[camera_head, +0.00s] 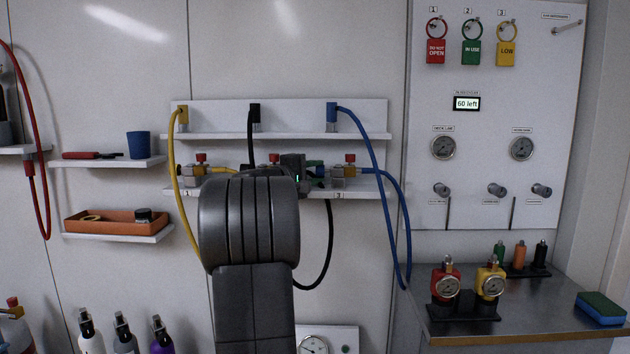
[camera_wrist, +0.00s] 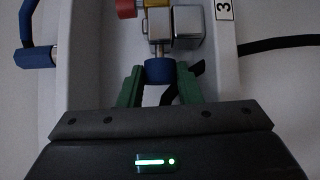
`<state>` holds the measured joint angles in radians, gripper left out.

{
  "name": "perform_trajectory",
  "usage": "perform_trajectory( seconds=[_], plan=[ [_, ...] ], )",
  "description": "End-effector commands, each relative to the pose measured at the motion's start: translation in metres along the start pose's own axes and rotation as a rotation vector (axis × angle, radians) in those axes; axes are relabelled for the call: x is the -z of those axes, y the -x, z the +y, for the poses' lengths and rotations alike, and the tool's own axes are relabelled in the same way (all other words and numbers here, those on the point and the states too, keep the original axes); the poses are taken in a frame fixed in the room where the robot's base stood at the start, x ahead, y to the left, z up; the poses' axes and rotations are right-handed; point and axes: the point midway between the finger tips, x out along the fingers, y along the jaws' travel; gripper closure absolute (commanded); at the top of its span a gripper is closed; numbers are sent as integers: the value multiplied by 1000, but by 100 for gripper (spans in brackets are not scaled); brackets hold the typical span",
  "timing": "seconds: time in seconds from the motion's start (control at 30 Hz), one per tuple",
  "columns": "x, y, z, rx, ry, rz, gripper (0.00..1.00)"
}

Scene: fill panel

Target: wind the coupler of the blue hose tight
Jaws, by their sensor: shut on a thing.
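My gripper (camera_wrist: 160,80) has dark jaws with green fingers. It is shut on a blue coupler (camera_wrist: 160,71), one finger on each side. The coupler is in line with a metal stem and a square metal valve block (camera_wrist: 188,22) at station 3. I cannot tell how tight it sits. In the head view my gripper (camera_head: 316,170) is just left of that valve block (camera_head: 340,171), partly hidden by my arm. The blue hose (camera_head: 377,165) hangs from the upper shelf, loops down right and rises to the right side of the station 3 valve.
A yellow hose (camera_head: 173,150) and a black hose (camera_head: 327,260) hang left of and below my gripper. A red-knobbed valve (camera_head: 200,166) is at left. The steel bench (camera_head: 540,290) at right carries gauges and a sponge (camera_head: 601,307). The wall panel at upper right holds tags.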

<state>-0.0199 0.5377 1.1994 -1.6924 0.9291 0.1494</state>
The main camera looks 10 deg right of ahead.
Motion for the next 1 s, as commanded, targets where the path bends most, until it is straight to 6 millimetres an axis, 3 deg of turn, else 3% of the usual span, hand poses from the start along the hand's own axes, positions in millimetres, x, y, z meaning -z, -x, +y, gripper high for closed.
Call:
perform_trajectory(
  seconds=[0.23,0.27,0.37,0.73,0.87,1.0],
  plan=[
    [0,0,0,2,0,-1,92],
    [0,0,0,2,0,-1,67],
    [0,0,0,2,0,-1,47],
    [0,5,0,1,0,1,47],
    [1,23,0,1,-1,2,47],
    [1,55,-1,1,-1,4,47]
  ],
)
